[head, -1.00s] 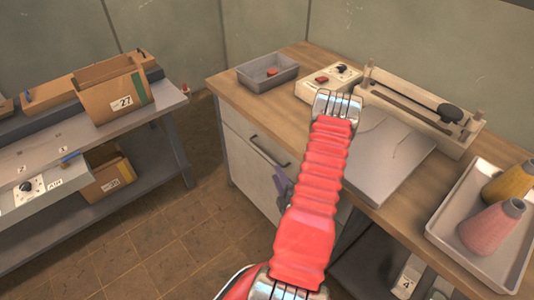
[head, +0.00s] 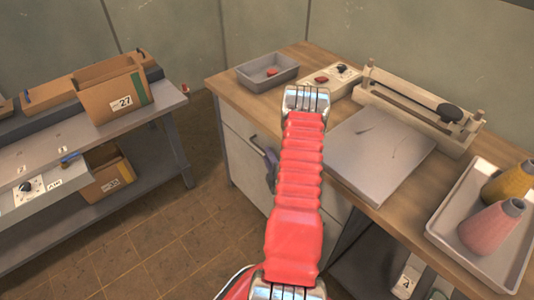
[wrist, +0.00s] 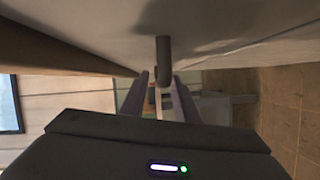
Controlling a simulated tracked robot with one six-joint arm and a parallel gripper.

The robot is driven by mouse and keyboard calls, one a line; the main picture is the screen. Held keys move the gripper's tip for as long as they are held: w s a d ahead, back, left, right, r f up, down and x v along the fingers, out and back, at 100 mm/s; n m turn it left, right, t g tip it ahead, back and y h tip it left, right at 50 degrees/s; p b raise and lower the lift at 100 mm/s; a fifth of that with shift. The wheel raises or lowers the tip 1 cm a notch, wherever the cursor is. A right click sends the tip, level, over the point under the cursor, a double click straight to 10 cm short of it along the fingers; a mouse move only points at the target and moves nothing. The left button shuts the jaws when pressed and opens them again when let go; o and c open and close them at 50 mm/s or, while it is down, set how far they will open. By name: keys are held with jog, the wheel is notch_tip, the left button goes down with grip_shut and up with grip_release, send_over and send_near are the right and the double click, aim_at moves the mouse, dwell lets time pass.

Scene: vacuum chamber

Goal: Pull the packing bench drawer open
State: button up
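The packing bench (head: 225,88) has a pale drawer front (head: 235,122) under its wooden top, and the drawer looks shut. Its dark bar handle (head: 254,143) is partly hidden by my gripper (head: 270,160), which is at the handle's right part. In the wrist view the handle (wrist: 163,62) appears end-on, in line with the gap between my two fingers (wrist: 160,96). The fingers are apart, with nothing held between them. I cannot tell whether they touch the handle.
The bench top holds a grey tray (head: 248,77), a control box (head: 333,88), a sealer (head: 410,108), a grey plate (head: 355,160) and a white tray (head: 450,237) with two cones. A shelf table (head: 130,128) with boxes stands left. Floor between is clear.

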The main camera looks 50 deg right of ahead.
jog(key=shift+x, duration=1.3)
jog(key=shift+c, duration=0.3)
grip_shut()
